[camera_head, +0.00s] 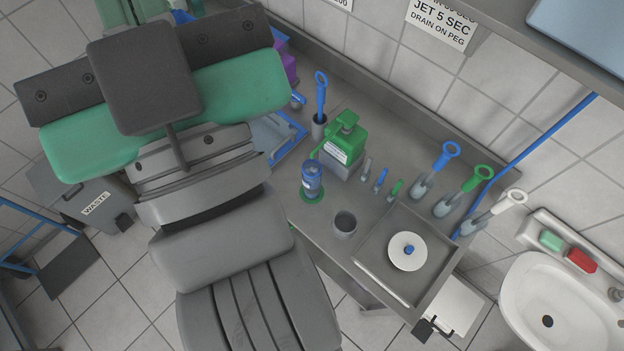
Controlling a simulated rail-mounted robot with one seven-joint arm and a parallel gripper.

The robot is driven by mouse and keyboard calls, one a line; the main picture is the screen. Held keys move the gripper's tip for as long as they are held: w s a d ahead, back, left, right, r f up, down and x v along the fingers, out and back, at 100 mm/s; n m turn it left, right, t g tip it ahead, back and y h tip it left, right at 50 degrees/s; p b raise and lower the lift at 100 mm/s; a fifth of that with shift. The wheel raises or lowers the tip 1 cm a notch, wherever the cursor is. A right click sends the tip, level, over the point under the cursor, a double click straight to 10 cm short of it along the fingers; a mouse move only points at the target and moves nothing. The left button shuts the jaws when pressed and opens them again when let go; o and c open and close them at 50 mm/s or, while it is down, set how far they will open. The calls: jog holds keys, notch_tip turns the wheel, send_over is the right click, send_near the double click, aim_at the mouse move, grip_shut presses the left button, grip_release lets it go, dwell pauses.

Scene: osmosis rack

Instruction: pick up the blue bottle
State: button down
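The blue bottle (312,182) stands upright on a small round green mat (312,197) near the front edge of the grey counter. It has a label on its side and nothing is touching it. My arm, grey with dark and green parts, fills the left of the view. What appears to be my gripper (225,88) is its wide upper end, left of and apart from the bottle. Its fingertips are hidden, so I cannot see whether it is open or shut.
A green container (345,140) stands close behind the bottle, and a grey cup (344,225) stands to its lower right. Several small tools stand to the right. A square tray (372,282) holds a white disc. A tiled wall bounds the back; a sink (566,300) is far right.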

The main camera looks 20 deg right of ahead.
dwell(0.3)
jog(key=shift+c, duration=2.2)
grip_release()
jog(key=w+d+f+g+b, duration=0.2)
jog(key=w+d+f+b, duration=0.15)
jog(key=w+f, duration=0.95)
jog(key=g+h+b, duration=0.4)
jog(key=b, duration=0.2)
send_over(309, 174)
jog(key=w+a, duration=0.1)
jog(key=a, duration=0.2)
notch_tip(309, 174, down, 43)
jog(key=shift+m+g+h, duration=0.8)
jog(key=shift+h, duration=0.1)
jog(key=s+f, duration=0.1)
jog(key=f, duration=0.3)
jog(key=s+d+f+b, duration=0.1)
jog(key=f, duration=0.3)
jog(key=s+d+f, duration=0.1)
jog(key=f, duration=0.4)
jog(key=shift+s, duration=0.35)
jog(key=s+f, duration=0.1)
jog(key=s+f+m, duration=0.1)
jog(key=f, duration=0.1)
jog(key=s+f+m+b, duration=0.1)
jog(key=shift+d+f+h, duration=0.2)
jog(key=shift+f+h, duration=0.2)
jog(key=shift+b+x, duration=0.65)
jog(key=shift+x, duration=3.35)
